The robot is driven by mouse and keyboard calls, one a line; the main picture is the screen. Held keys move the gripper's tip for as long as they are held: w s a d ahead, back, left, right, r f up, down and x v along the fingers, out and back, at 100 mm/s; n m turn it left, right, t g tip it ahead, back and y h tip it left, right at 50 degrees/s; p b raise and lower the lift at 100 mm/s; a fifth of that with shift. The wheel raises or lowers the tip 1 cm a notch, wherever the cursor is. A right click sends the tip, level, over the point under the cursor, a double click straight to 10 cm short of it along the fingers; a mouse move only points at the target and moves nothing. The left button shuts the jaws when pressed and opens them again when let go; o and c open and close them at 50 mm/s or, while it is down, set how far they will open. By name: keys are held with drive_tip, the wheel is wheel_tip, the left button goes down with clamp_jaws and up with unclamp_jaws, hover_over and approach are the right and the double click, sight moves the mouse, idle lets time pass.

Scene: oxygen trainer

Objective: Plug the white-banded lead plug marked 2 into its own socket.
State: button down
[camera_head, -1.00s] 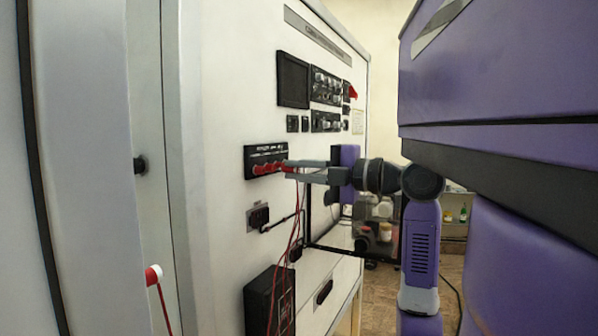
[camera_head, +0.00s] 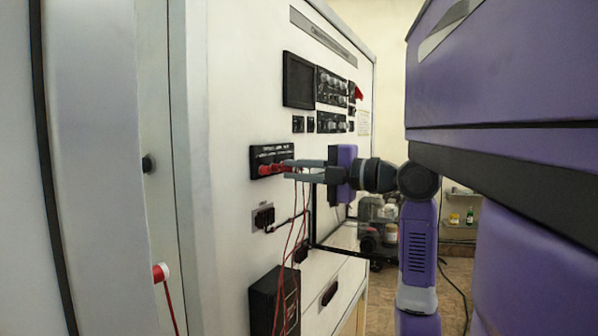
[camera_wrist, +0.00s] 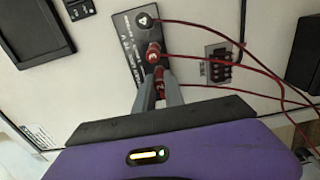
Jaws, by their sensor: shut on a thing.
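My gripper (camera_wrist: 159,88) is shut on a red lead plug (camera_wrist: 159,74), which carries a pale mark that looks like a 2. The plug is at the lower end of the black socket panel (camera_wrist: 127,37); whether it is seated in a socket is hidden by the fingers. A red plug marked 3 (camera_wrist: 153,50) sits just above it on the panel, and a dark round piece with a white mark (camera_wrist: 147,20) is at the top. In the head view my gripper (camera_head: 288,169) reaches from the right to the right end of the panel (camera_head: 256,157).
Red leads (camera_wrist: 225,88) run off to the right and hang down the white cabinet front (camera_head: 230,200). A black connector block (camera_head: 263,217) is below the panel, and a black box (camera_head: 262,300) lower still. A red and white piece (camera_head: 160,272) with a red lead is at the left.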

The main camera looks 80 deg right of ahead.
drive_tip(key=shift+w, duration=0.4)
drive_tip(key=c, duration=1.3)
unclamp_jaws()
drive_tip(key=shift+c, duration=0.2)
drive_tip(key=shift+d, duration=0.1)
drive_tip(key=b+v, duration=0.2)
drive_tip(key=v, duration=0.6)
